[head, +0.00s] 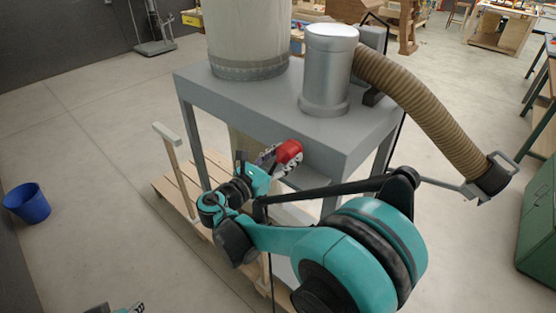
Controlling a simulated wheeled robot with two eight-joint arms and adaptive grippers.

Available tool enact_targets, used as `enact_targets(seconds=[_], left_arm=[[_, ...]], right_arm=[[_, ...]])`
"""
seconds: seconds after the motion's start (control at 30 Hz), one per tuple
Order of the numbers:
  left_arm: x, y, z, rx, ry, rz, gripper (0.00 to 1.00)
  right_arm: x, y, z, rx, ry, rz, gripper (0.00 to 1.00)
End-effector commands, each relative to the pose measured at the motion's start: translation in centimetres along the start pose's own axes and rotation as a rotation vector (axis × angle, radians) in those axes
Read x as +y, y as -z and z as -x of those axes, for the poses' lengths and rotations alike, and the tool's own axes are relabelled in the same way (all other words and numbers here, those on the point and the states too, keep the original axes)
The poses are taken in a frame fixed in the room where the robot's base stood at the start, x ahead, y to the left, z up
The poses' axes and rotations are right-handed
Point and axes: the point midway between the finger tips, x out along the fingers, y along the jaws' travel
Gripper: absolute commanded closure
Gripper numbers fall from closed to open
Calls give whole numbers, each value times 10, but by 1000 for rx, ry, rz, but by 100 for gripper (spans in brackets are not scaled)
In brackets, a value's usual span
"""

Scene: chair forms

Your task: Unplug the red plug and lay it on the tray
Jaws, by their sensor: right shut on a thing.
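The red plug (289,151) shows just below the front edge of the grey table. My right gripper (270,158) is shut on it, reaching in from the lower left. The gripper and the table edge hide where the plug meets anything, so I cannot tell whether it sits in a socket. Part of my left arm's end (129,309) shows at the bottom edge, far from the plug. Its fingers cannot be made out. I cannot pick out a tray for certain.
The grey table (285,100) carries a metal cylinder (326,70) and a large pale drum (248,35). A ribbed brown hose (425,95) hangs off its right side. A slatted wooden pallet (178,186) lies at the left. A blue bucket (27,203) stands on open floor.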

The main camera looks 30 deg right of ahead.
Motion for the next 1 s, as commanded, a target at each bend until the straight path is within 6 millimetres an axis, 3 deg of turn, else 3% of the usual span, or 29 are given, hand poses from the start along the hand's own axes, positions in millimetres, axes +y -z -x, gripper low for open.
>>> enact_targets(seconds=[0.13, 0.5, 0.97, 1.0], left_arm=[[0, -2, -3, 0, 0, 0, 60], [0, -18, -25, 0, 0, 0, 60], [0, -20, -28, 0, 0, 0, 60], [0, -20, -28, 0, 0, 0, 60]], right_arm=[[-1, 4, -16, 0, 3, 0, 99], [0, 35, -31, -1, 2, 0, 99], [0, 39, -35, 0, 1, 0, 99], [0, 39, -35, 0, 1, 0, 50]])
